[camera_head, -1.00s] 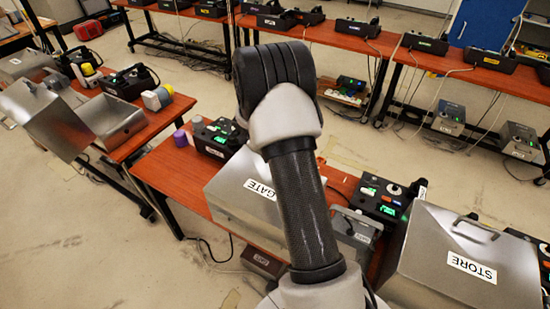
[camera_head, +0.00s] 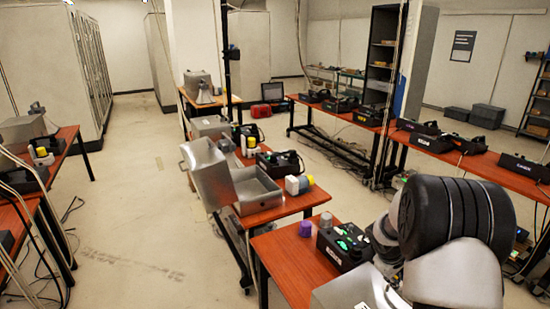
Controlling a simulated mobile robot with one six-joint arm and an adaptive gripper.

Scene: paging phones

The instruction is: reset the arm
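My arm shows at the lower right of the head view, with a dark ribbed joint and pale grey links. It rises in front of the near red-brown table (camera_head: 285,258). My gripper is not visible in this view, so its fingers and anything in them are hidden.
A metal box with its lid open (camera_head: 255,190) stands on the table left of centre. A black phone unit with green lights (camera_head: 345,246) and a purple cylinder (camera_head: 305,229) sit near my arm. Tables with phones line the right. Open floor (camera_head: 130,230) lies at left.

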